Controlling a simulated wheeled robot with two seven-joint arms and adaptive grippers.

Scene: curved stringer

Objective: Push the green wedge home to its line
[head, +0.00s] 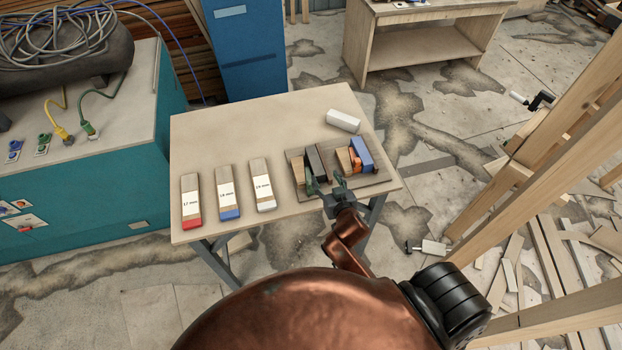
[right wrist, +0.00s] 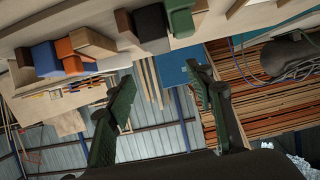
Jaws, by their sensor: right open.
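The green wedge (right wrist: 180,20) shows in the right wrist view as a small green block at the top edge, beside a black block (right wrist: 150,22). In the head view it is hard to tell from my gripper's green fingers. My right gripper (head: 326,185) is open at the front edge of the wooden fixture (head: 372,188). Its two dark green fingers (right wrist: 158,78) stand wide apart in the wrist view with nothing between them. The wedge lies beyond the fingertips, apparently untouched. The wedge's line cannot be made out. My left gripper is out of view.
The fixture also holds a blue block (head: 361,153), an orange piece (head: 355,161) and wooden blocks. Three labelled strips, red-tipped (head: 191,202), blue-tipped (head: 228,192) and white-tipped (head: 261,185), lie left on the table (head: 235,130).

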